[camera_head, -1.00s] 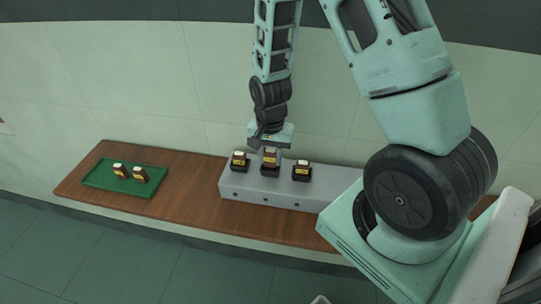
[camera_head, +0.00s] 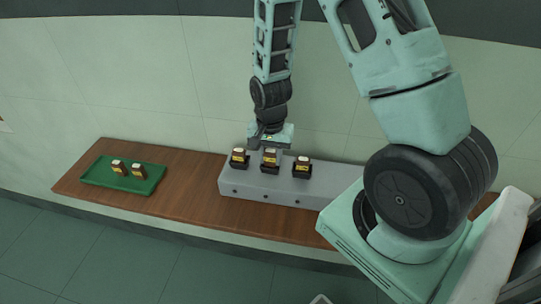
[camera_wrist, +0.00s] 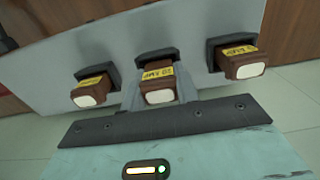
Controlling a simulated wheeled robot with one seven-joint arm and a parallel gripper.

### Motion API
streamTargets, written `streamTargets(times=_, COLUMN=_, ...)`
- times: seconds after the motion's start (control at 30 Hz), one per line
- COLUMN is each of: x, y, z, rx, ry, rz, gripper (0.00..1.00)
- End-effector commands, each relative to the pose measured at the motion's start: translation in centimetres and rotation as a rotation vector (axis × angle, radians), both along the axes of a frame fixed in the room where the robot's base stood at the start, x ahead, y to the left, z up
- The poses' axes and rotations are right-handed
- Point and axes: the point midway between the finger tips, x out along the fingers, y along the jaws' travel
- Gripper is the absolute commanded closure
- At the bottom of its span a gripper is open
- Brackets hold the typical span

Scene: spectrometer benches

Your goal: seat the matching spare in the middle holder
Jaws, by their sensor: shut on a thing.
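A grey rack (camera_head: 245,186) on the bench carries three dark holders in a row. The left holder has a brown block with a yellow label (camera_head: 239,157), and the right holder has another (camera_head: 302,165). My gripper (camera_head: 270,147) is over the middle holder, shut on a similar brown block (camera_head: 270,158). In the wrist view this held block (camera_wrist: 158,88) lines up with the dark middle holder (camera_wrist: 157,56); I cannot tell how deep it sits. Its yellow label seems to end in "AMP"; the number is unclear.
A green tray (camera_head: 101,178) lies on the left of the wooden bench (camera_head: 195,200) with two brown blocks (camera_head: 118,167) (camera_head: 138,171) standing in it. The bench between tray and rack is clear. A wall stands close behind.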

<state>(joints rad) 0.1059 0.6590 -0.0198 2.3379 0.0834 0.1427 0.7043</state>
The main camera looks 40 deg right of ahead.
Motion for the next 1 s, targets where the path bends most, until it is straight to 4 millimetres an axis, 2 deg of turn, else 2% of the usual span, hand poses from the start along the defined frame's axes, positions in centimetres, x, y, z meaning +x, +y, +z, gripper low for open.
streamTargets(times=0.1, x=-0.1, y=0.0, z=-0.6, rx=0.000, ry=0.003, rz=0.000, gripper=0.92)
streamTargets(times=0.3, x=-0.2, y=0.0, z=-0.5, rx=0.001, ry=0.006, rz=0.000, gripper=0.92)
streamTargets(times=1.0, x=-0.1, y=0.0, z=1.2, rx=0.000, ry=0.003, rz=0.000, gripper=0.92)
